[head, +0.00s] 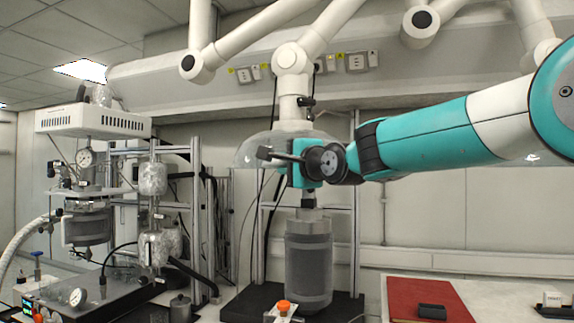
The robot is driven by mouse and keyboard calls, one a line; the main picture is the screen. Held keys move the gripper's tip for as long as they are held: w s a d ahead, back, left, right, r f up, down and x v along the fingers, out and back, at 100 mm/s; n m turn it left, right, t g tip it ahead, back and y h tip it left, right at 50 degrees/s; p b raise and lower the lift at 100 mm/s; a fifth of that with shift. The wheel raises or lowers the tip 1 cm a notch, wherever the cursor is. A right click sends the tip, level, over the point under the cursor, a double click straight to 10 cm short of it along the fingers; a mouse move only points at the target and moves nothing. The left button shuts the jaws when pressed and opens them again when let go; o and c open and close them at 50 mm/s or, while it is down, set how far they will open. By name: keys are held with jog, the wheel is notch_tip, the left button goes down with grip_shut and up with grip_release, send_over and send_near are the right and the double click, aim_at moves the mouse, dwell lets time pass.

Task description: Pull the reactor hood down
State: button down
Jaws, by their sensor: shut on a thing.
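The reactor hood (258,150) is a clear dome at the lower end of a jointed white extraction arm (292,85). It hangs above a grey cylindrical reactor vessel (308,262), with a gap between the hood's rim and the vessel's body. My gripper (272,155) reaches in from the right, in front of the dome. Its dark fingers point left and are shut on the hood. The exact spot of the grip is hard to make out, and my wrist hides part of the dome's right side.
A second reactor rig (85,225) with gauges and foil-wrapped flasks stands at the left. A metal frame (345,215) rises behind the vessel. A red mat (428,299) with a small black object lies on the right bench. More white extraction arms hang overhead.

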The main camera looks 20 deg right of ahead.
notch_tip(320, 180, down, 6)
jog(key=b, duration=0.3)
jog(key=shift+d+r+b, duration=0.1)
jog(key=shift+r+b, duration=0.15)
jog(key=shift+b, duration=0.15)
jog(key=c, duration=1)
grip_release()
jog(key=shift+d, duration=0.1)
jog(key=shift+r, duration=0.1)
jog(key=shift+s, duration=0.1)
